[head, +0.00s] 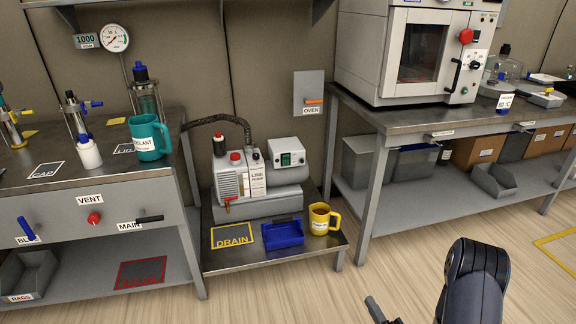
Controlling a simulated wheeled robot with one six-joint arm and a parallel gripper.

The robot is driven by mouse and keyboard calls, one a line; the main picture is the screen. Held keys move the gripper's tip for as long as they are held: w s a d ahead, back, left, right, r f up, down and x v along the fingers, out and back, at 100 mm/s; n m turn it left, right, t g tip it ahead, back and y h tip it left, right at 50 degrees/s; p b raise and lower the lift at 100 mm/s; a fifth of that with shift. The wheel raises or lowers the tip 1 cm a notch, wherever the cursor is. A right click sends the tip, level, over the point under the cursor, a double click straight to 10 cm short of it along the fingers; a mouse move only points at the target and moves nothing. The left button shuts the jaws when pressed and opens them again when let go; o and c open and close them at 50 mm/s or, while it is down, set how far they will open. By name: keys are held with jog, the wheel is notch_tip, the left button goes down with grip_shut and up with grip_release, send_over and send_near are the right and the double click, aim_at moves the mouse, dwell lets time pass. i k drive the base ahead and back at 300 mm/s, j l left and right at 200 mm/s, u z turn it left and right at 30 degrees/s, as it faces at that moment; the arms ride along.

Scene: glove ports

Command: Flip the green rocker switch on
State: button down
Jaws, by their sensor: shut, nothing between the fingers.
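The green rocker switch (286,159) sits on the front of a pale grey box (287,150) at the back right of the low pump table. It is small, and I cannot tell which way it is tipped. My gripper (374,306) shows only in part at the bottom edge, a dark shape left of my arm's dark link. It is shut and empty, well in front of the switch and to its lower right. Nothing covers the switch.
The line pump (230,182) with its hose stands left of the switch box. A blue tray (283,234) and a yellow mug (321,219) stand in front. Benches flank the low table (215,264): valves and a teal mug (148,139) left, an oven (405,55) right.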

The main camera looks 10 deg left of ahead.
aim_at(286, 157)
jog(key=i+j, duration=0.4)
jog(key=i+j+z, duration=0.1)
jog(key=i+j, duration=0.3)
jog(key=j, duration=0.15)
jog(key=i+j+z, duration=0.1)
jog(key=i+j, duration=0.65)
jog(key=j, duration=0.25)
